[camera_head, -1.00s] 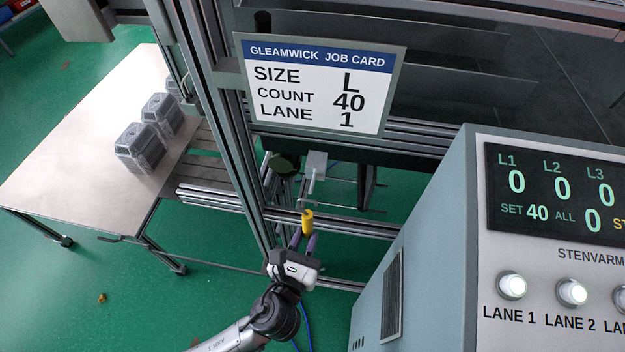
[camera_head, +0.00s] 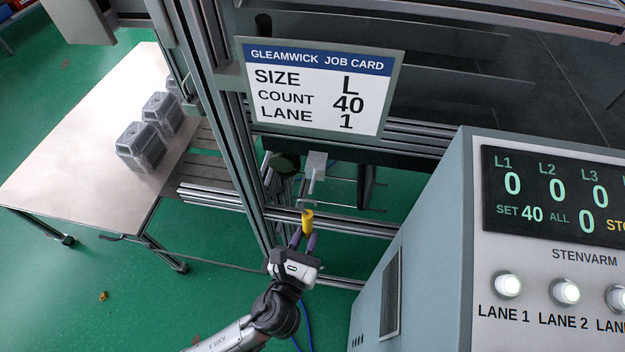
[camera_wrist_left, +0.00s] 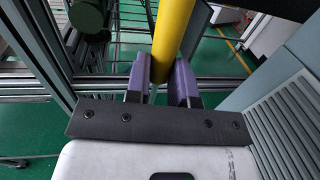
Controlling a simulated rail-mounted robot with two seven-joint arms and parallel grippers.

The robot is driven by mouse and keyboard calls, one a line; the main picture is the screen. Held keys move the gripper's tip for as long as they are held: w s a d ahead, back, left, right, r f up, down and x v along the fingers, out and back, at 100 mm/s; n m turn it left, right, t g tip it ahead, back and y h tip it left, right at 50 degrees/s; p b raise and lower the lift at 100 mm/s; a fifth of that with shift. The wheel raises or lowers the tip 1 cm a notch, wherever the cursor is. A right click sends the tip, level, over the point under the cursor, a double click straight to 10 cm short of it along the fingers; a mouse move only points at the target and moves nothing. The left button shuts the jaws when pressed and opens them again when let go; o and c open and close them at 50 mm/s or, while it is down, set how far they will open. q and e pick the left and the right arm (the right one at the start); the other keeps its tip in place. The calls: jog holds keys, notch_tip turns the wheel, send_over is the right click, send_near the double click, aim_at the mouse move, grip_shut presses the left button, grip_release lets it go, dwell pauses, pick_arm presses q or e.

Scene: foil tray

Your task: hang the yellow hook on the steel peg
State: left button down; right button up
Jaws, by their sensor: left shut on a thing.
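The yellow hook (camera_head: 307,221) is held upright in my left gripper (camera_head: 304,240), low in the middle of the head view. In the left wrist view, the yellow shaft of the hook (camera_wrist_left: 173,35) stands between the purple fingers of my left gripper (camera_wrist_left: 165,85), which are shut on it. The shaft runs out of the top of that view. The steel peg (camera_head: 312,182) appears just above the hook in the head view, below a small light bracket. I cannot tell whether hook and peg touch. My right gripper is not in view.
A job card (camera_head: 316,90) hangs on the frame above. A grey control cabinet (camera_head: 425,240) stands close on the right. A frame post (camera_head: 222,120) rises left of the hook. A table (camera_head: 75,150) with several wrapped grey tray stacks (camera_head: 141,146) is at the left.

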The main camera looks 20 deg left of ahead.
pick_arm(q)
jog(key=shift+w, duration=0.1)
dwell(0.3)
jog(key=shift+w+a+p, duration=0.2)
jog(key=shift+w+p, duration=0.25)
jog(key=shift+w, duration=0.55)
jog(key=shift+w+a+p, duration=0.2)
jog(key=shift+w+p, duration=0.1)
jog(key=shift+w, duration=0.55)
jog(key=shift+w+a, duration=0.15)
jog(key=shift+w, duration=0.6)
dwell(0.4)
jog(key=shift+p, duration=0.6)
jog(key=shift+f+b, duration=0.55)
jog(key=shift+f, duration=0.4)
dwell(0.4)
dwell(0.5)
